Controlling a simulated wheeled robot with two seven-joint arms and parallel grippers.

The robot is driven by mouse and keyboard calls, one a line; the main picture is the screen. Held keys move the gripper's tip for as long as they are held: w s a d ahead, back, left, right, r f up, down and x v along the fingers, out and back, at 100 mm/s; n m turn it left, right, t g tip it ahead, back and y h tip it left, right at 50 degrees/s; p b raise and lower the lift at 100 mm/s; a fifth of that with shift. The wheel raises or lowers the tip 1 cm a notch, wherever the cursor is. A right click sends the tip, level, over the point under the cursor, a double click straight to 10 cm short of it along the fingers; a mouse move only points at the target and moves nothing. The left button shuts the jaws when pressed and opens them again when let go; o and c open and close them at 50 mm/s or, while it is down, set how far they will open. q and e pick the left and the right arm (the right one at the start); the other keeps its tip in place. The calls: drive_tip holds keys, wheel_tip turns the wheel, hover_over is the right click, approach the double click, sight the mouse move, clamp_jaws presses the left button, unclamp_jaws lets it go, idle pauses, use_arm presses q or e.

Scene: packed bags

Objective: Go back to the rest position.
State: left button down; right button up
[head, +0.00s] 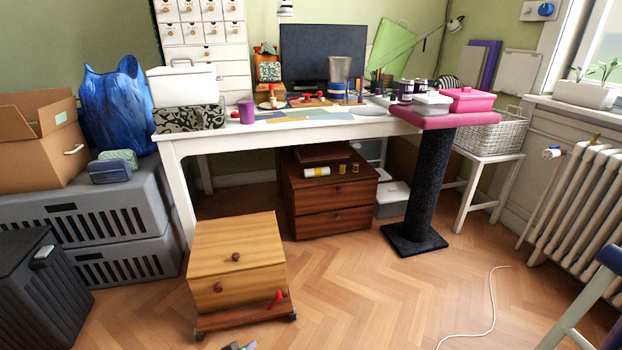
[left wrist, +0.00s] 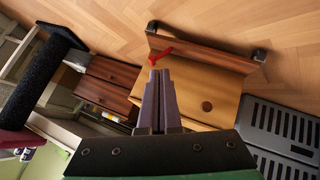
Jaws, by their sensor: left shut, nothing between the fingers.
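My left gripper (head: 240,346) barely shows at the bottom edge of the head view, low in front of the wooden drawer box. In the left wrist view its two purple-grey fingers (left wrist: 158,78) are shut together with nothing between them. The view there is tilted, and the fingers point toward the wooden drawer box (left wrist: 205,93) and the floor, apart from both. My right gripper is in neither view.
The wooden drawer box (head: 237,255) stands on a wheeled board with a red object (head: 276,299) at its front. Grey crates (head: 125,212) are at the left, and a black scratching post (head: 430,180) and radiator (head: 590,195) at the right. The white table (head: 172,150) is behind. Floor (head: 390,300) at centre right is mostly clear, with a white cable.

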use_arm(q)
drive_tip(key=s+a+r+m+g+p, duration=0.2)
drive_tip(key=s+p, duration=0.7)
drive_tip(key=s, duration=0.4)
drive_tip(key=s+a+r+m+g+y+p, duration=0.1)
drive_tip(key=s+a+r+m+g+p, duration=0.1)
drive_tip(key=s+p, duration=0.7)
drive_tip(key=s+a+r+m+g+y+p, duration=0.1)
drive_tip(key=s+a+r+m+g+p, duration=0.2)
drive_tip(key=s+p, duration=0.6)
drive_tip(key=s+a+r+g, duration=0.1)
drive_tip(key=s, duration=0.9)
drive_tip(key=shift+r, duration=0.15)
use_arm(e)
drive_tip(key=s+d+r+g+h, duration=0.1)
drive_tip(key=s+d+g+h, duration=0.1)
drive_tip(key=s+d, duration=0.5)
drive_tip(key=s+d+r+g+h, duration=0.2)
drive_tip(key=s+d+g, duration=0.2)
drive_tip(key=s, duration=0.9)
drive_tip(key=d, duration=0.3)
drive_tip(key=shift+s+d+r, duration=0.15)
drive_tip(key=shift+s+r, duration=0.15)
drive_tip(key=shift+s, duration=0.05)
use_arm(q)
drive_tip(key=shift+s, duration=0.1)
